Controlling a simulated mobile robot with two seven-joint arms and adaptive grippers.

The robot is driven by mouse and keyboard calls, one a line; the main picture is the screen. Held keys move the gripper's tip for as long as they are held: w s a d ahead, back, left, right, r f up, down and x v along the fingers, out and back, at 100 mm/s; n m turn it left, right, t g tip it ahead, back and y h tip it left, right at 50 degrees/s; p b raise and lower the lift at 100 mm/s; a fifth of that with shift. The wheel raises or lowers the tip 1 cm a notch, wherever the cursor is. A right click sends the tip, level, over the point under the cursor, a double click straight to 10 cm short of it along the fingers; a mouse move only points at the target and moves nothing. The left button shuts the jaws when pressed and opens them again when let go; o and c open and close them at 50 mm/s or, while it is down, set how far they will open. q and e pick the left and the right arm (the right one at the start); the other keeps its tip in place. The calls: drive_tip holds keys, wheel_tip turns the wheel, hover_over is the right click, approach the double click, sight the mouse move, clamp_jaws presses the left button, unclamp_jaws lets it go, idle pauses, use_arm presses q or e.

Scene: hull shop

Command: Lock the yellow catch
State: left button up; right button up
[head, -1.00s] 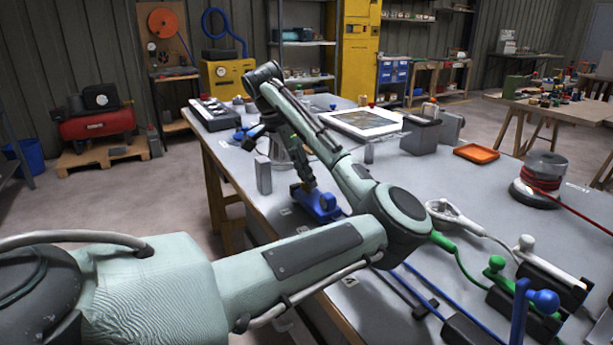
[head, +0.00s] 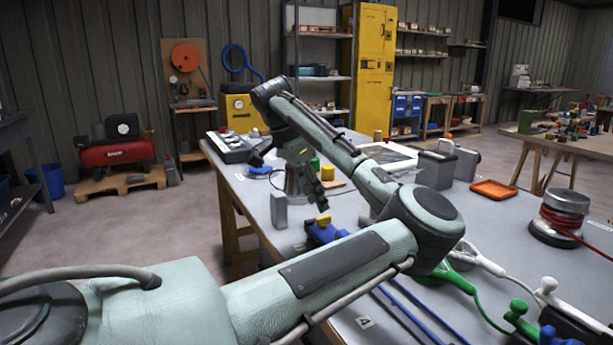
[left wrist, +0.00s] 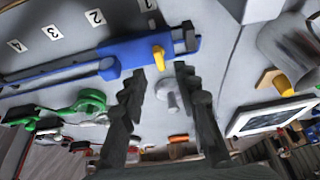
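The yellow catch (head: 323,220) is a small tab on top of a blue fixture (head: 316,234) at the table's near left. In the left wrist view the yellow catch (left wrist: 158,58) stands across the blue body (left wrist: 135,52), from which long blue bars run left. My left gripper (head: 318,190) is just above the catch in the head view. In the left wrist view its two dark fingers (left wrist: 160,75) are spread, with the catch beyond and between their tips, and nothing is held. Whether a finger touches the catch is unclear. My right gripper is not in view.
A grey upright block (head: 279,210) stands left of the fixture. Green (head: 462,278) and white handles with cables lie at right. A red cable reel (head: 560,218) and orange tray (head: 494,190) are farther back. Number labels (left wrist: 95,17) mark the table.

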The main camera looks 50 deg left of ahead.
use_arm(q)
drive_tip(key=d+v, duration=0.1)
drive_tip(key=v, duration=0.6)
drive_tip(key=shift+a+r, duration=0.25)
drive_tip(key=shift+a, duration=0.25)
drive_tip(key=shift+s, duration=0.15)
